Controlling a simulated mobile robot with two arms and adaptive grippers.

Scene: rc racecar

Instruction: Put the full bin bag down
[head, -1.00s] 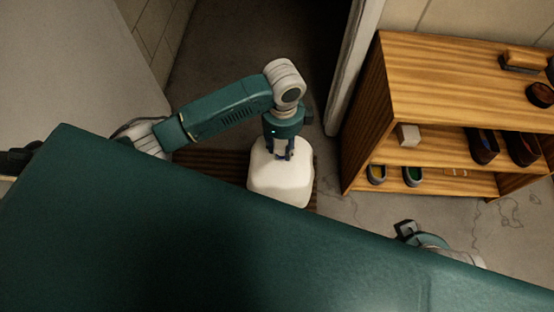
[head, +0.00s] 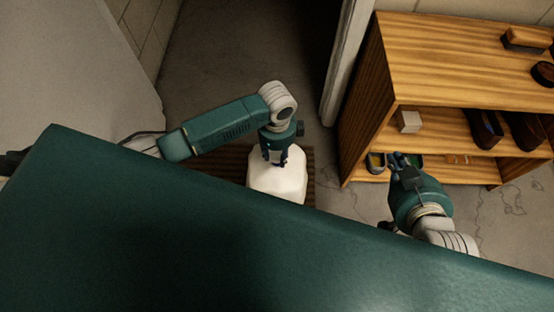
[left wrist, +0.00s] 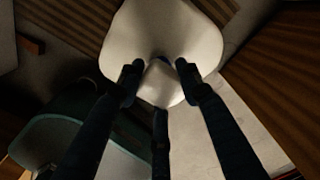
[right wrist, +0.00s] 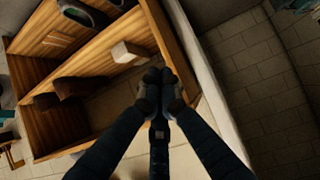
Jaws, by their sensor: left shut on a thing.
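The full bin bag is white and bulging (head: 277,182). In the head view it is over the brown slatted mat (head: 232,161), partly hidden by my own body's edge; I cannot tell whether it touches the mat. My left gripper (head: 276,161) points down and is shut on the bag's gathered top. In the left wrist view the bag (left wrist: 155,30) fills the space beyond the fingers (left wrist: 158,72), with a dark purplish spot at its neck. My right gripper (head: 397,160) is in front of the shelf, empty. Its fingertips (right wrist: 159,77) are together in the right wrist view.
A wooden shoe shelf (head: 440,118) stands right of the bag, holding shoes (head: 484,128), a small pale box (head: 409,121) and a brush (head: 525,39). A white door frame (head: 346,65) stands beside it. The floor behind the mat is clear.

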